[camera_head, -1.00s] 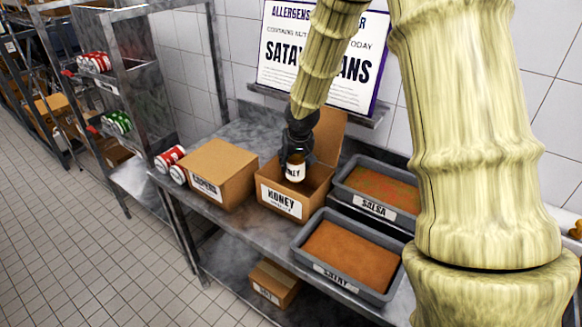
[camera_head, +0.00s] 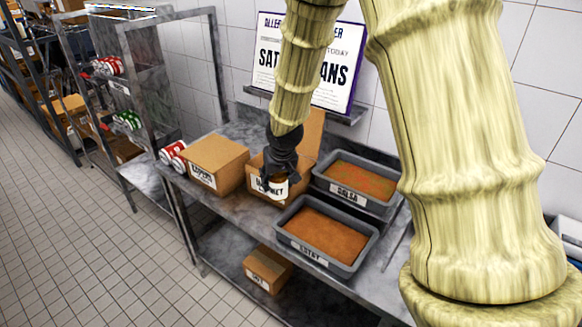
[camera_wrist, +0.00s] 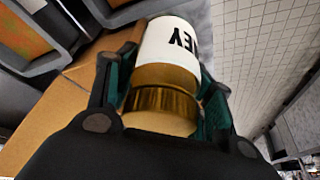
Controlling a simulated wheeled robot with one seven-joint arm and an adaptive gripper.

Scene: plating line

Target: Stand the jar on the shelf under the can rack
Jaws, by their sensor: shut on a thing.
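My gripper (camera_head: 268,182) is shut on a honey jar (camera_head: 280,188), in front of the open honey box (camera_head: 256,189). In the wrist view, the jar (camera_wrist: 165,58) sits between both fingers, with its gold lid toward my palm and its white label beyond. The can rack (camera_head: 153,85) is a metal frame at the left with red cans (camera_head: 108,66) and green cans (camera_head: 126,120) on its sloping tiers. A bare metal shelf (camera_head: 148,183) lies low under it. My gripper and the jar are well to the right of that shelf.
A closed carton (camera_head: 216,158) stands on the steel table between the jar and the rack. Red cans (camera_head: 173,154) lie by the table's left end. The salsa tray (camera_head: 350,202) and satay tray (camera_head: 290,250) are at the right. A small carton (camera_head: 268,268) is on the table's undershelf.

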